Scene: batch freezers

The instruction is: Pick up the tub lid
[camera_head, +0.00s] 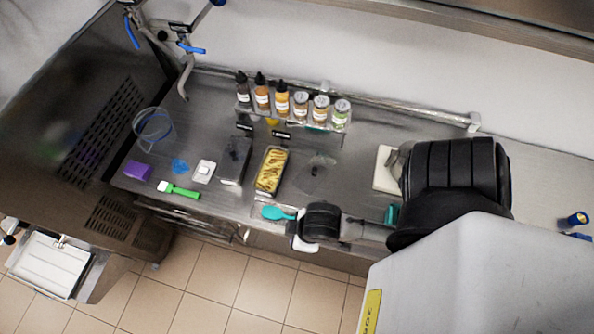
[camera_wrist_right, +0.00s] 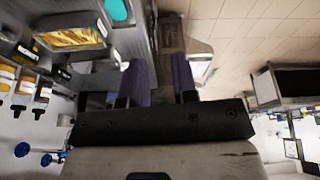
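I cannot pick out the tub lid for certain. A long metal tub (camera_head: 257,189) of yellow gelato with brown streaks sits mid-counter in the head view; it also shows at the upper left of the wrist view (camera_wrist_right: 102,28). A darker grey tub (camera_head: 234,161) stands left of it. A small clear piece (camera_head: 321,160) lies to its right, too faint to identify. My right gripper (camera_wrist_right: 160,65) is open, its two fingers apart with nothing between them. In the head view my right arm hangs over the counter's front edge and its fingertips are hidden. My left gripper is out of view.
Several bottles and jars (camera_head: 281,101) stand in a rack at the back. A teal scoop (camera_head: 277,213) lies at the front edge. A green-handled spatula (camera_head: 180,190), white scale (camera_head: 203,171), purple block (camera_head: 137,170) and clear bowl (camera_head: 153,126) are left. A white board (camera_head: 385,170) lies right.

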